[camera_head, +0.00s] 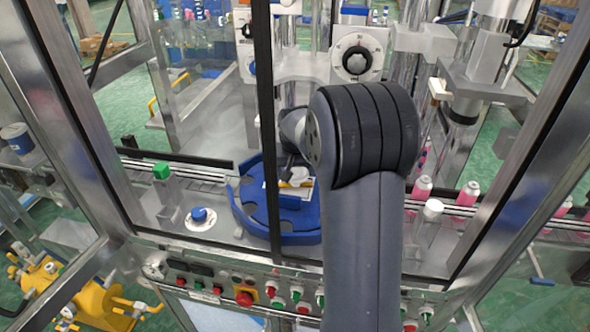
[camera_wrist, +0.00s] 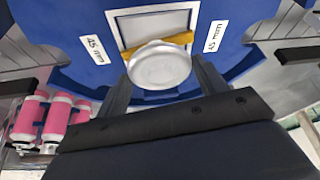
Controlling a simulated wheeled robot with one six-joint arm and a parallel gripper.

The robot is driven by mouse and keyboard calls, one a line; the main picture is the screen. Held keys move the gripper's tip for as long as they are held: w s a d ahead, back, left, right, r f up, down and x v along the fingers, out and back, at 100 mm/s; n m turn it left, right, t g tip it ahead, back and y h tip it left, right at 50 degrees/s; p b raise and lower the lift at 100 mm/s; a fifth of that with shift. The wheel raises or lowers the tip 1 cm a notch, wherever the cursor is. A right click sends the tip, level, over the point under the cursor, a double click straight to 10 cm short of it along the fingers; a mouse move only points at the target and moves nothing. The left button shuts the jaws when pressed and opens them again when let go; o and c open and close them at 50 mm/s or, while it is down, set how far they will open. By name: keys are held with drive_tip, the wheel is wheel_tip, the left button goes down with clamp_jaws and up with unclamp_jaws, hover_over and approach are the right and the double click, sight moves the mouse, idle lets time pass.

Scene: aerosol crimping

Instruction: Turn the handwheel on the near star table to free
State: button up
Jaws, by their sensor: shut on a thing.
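The near star table (camera_head: 247,208) is a blue round plate behind the machine's front frame. It also fills the upper part of the wrist view (camera_wrist: 70,25), with "45 mm" labels on both sides of a pale square plate. The handwheel (camera_wrist: 160,66) is a smooth silver-white round knob over that plate, with a yellow bar behind it. In the head view the handwheel (camera_head: 299,175) shows small and pale beside my arm. My gripper (camera_wrist: 162,78) has one finger on each side of the knob and is shut on it. My arm hides part of the table in the head view.
Pink cans (camera_head: 468,193) stand along the conveyor on the right, and several show at the left of the wrist view (camera_wrist: 57,118). A dark upright bar (camera_head: 266,110) crosses in front of the table. A control panel (camera_head: 245,285) with buttons runs along the front. A dial (camera_head: 357,60) is above.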

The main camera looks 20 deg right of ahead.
drive_tip(key=n+y, duration=0.1)
drive_tip(key=n, duration=0.2)
drive_tip(key=shift+d+b, duration=0.15)
drive_tip(key=shift+b, duration=0.25)
drive_tip(key=shift+d+n+y+b, duration=0.15)
drive_tip(key=shift+n+y+b, duration=0.5)
drive_tip(key=shift+n, duration=0.95)
drive_tip(key=o, duration=1)
drive_tip(key=shift+c, duration=0.2)
drive_tip(key=b+v, duration=0.1)
drive_tip(key=v, duration=0.9)
drive_tip(key=shift+s+r, duration=0.25)
drive_tip(key=shift+r, duration=0.1)
drive_tip(key=shift+d, duration=0.1)
